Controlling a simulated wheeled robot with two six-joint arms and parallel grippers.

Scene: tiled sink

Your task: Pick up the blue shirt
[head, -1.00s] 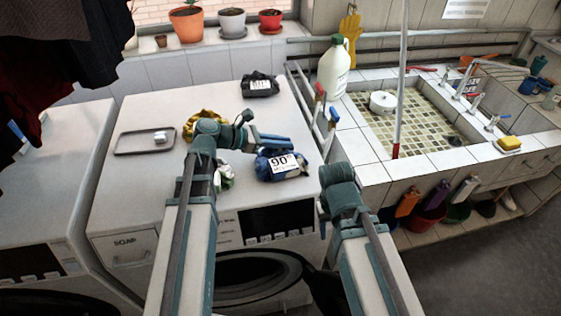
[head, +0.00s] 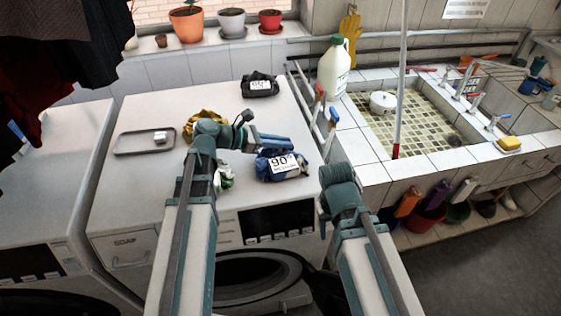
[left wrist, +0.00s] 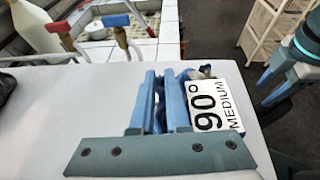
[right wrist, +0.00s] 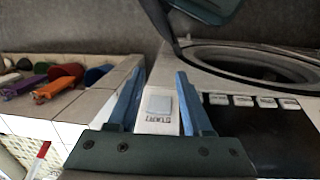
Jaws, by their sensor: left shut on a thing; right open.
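The blue shirt (head: 268,165) is a bunched blue bundle with a white tag (head: 284,164) reading "90° MEDIUM". It lies on top of the white washing machine (head: 130,195), near its front right. My left gripper (head: 288,143) reaches over it from the left and is shut on its cloth. In the left wrist view, blue cloth (left wrist: 159,112) shows between the fingers, with the tag (left wrist: 214,106) beside them. My right gripper shows in the right wrist view (right wrist: 159,100), open and empty, beside the machine's front panel. In the head view, my right arm hides its fingers.
A yellow cloth (head: 203,122), a black cloth (head: 259,88) with a tag and a grey tray (head: 125,143) are on the machine. A white-green cloth (head: 224,178) lies left of the blue shirt. Taps (head: 319,105) and a tiled sink (head: 440,150) stand at the right.

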